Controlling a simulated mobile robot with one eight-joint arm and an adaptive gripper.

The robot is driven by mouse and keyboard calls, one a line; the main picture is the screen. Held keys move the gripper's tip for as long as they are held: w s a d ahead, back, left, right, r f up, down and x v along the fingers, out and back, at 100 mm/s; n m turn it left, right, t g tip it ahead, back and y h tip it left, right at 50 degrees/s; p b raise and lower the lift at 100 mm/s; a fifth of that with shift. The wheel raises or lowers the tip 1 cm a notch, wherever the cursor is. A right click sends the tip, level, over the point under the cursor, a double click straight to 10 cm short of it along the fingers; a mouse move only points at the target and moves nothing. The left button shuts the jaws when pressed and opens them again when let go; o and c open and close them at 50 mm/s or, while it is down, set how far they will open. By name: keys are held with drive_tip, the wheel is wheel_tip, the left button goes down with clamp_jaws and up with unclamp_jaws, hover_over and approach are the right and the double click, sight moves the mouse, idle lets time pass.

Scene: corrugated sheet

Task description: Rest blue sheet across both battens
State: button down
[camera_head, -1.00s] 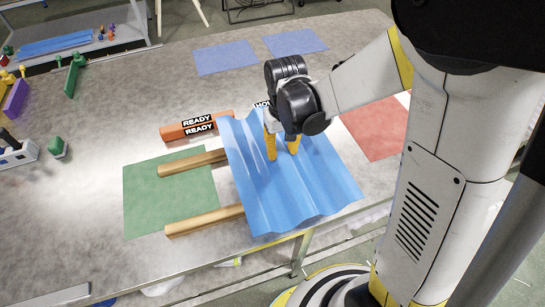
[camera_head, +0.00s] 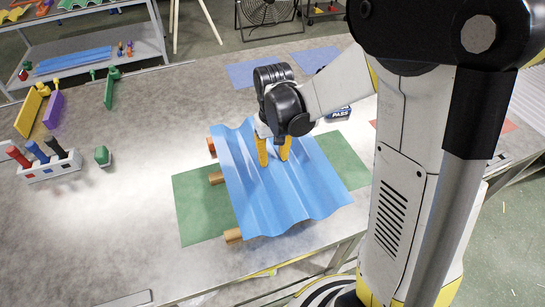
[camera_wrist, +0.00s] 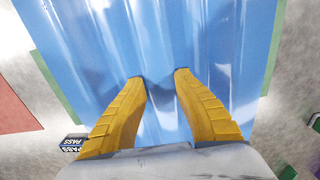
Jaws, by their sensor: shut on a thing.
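The blue corrugated sheet (camera_head: 305,192) lies over the two wooden battens in the head view. It covers most of both; only the left ends of the far batten (camera_head: 216,178) and the near batten (camera_head: 233,236) stick out. My gripper (camera_head: 272,163) has its yellow fingers on the sheet's upper middle and is shut on it. In the wrist view the fingertips (camera_wrist: 160,74) meet a ridge of the sheet (camera_wrist: 190,40). I cannot tell whether the sheet touches the battens or hangs just above them.
A green mat (camera_head: 195,208) lies under the battens. An orange bar (camera_head: 211,146) shows at the sheet's far left edge.

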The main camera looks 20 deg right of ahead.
drive_tip(key=shift+f+b, duration=3)
drive_tip(key=shift+f, duration=0.5)
drive_tip(key=c, duration=1)
unclamp_jaws()
drive_tip(key=shift+r, duration=0.15)
wheel_tip(320, 180, up, 12)
drive_tip(key=shift+f, duration=0.1)
